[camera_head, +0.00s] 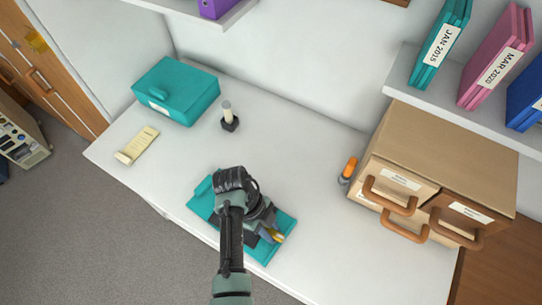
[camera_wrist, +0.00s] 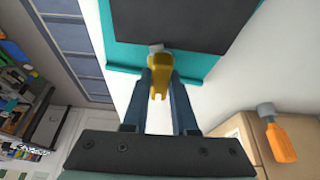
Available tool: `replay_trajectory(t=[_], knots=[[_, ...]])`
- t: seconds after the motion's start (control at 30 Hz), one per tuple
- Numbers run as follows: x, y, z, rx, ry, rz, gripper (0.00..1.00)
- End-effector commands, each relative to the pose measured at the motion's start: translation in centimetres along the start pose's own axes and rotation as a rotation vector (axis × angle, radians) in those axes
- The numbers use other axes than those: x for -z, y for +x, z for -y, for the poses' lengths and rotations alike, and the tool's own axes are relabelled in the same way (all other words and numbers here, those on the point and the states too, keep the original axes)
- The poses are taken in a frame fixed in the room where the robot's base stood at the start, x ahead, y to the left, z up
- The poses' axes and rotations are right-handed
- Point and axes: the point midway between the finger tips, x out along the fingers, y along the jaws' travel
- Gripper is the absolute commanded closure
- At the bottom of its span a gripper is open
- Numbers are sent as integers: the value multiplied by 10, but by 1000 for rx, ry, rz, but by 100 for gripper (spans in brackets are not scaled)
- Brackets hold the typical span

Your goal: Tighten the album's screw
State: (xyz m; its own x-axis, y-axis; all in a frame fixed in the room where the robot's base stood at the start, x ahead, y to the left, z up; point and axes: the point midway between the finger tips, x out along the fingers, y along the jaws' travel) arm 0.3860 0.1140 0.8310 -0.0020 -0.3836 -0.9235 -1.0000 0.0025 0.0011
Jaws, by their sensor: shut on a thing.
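The teal album (camera_head: 273,255) lies on the white table under my arm, with a dark sheet or panel on it. It also shows at the top of the wrist view (camera_wrist: 202,68). My gripper (camera_wrist: 161,82) is shut on a yellow tool (camera_wrist: 158,70) with a grey end, held at the album's near edge. The tool also shows in the head view (camera_head: 273,237) over the album's right part. I cannot tell whether its grey end touches the album. The album's screw cannot be made out. My arm hides the album's middle.
An orange tool (camera_head: 349,168) with a grey end lies beside the brown drawer cabinet (camera_head: 452,150). The table between album and cabinet is clear.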

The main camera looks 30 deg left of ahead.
Motion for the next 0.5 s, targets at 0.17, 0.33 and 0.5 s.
replay_trajectory(t=[0.17, 0.33, 0.5], knots=[[-2, 3, 3, -115, 278, 3, 100], [0, 2, 3, -217, 521, 3, 100], [0, 0, 2, -244, 586, 2, 56]])
